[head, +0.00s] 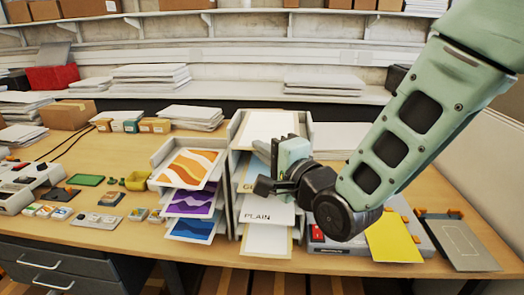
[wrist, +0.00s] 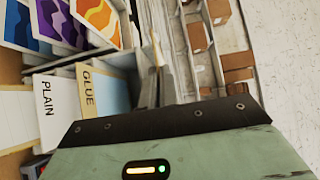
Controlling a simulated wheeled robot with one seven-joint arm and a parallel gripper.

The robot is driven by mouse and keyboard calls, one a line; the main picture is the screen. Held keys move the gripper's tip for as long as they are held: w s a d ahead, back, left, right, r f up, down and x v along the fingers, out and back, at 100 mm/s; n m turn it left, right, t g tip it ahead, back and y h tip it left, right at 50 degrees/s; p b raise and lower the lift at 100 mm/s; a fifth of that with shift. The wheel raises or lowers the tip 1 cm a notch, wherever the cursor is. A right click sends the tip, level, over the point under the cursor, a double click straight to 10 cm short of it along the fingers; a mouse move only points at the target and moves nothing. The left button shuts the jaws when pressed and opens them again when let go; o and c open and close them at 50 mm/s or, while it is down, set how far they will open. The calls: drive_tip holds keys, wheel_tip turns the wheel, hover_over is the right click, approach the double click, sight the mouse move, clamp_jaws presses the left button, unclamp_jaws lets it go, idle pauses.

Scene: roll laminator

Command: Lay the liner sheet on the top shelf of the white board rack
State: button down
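The white board rack (head: 233,135) stands in the middle of the table. A pale sheet with a cream edge, which looks like the liner sheet (head: 268,123), is level at the rack's top; I cannot tell whether it rests on the shelf. It appears nearly edge-on in the wrist view (wrist: 156,50). My gripper (head: 275,150) is at its front edge, with the fingers (wrist: 152,88) close together and seemingly shut on it. Below are a GLUE board (wrist: 93,93), partly hidden by my gripper in the head view, and a PLAIN board (head: 262,218).
A second rack to the left holds orange (head: 188,168), purple and blue wave prints. The laminator, with a yellow sheet (head: 393,238) at its front, stands right of the board rack, partly behind my arm. A grey board (head: 458,243) lies farther right. Paper stacks (head: 190,117) stand behind.

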drive_tip(key=shift+w+f, duration=0.45)
drive_tip(key=shift+w, duration=0.15)
wheel_tip(320, 180, down, 3)
drive_tip(key=b, duration=0.4)
drive_tip(key=shift+s+r, duration=0.1)
drive_tip(key=shift+r, duration=0.05)
drive_tip(key=shift+f+b, duration=0.2)
drive_tip(key=shift+b, duration=0.25)
idle(0.4)
drive_tip(key=c, duration=1.6)
unclamp_jaws()
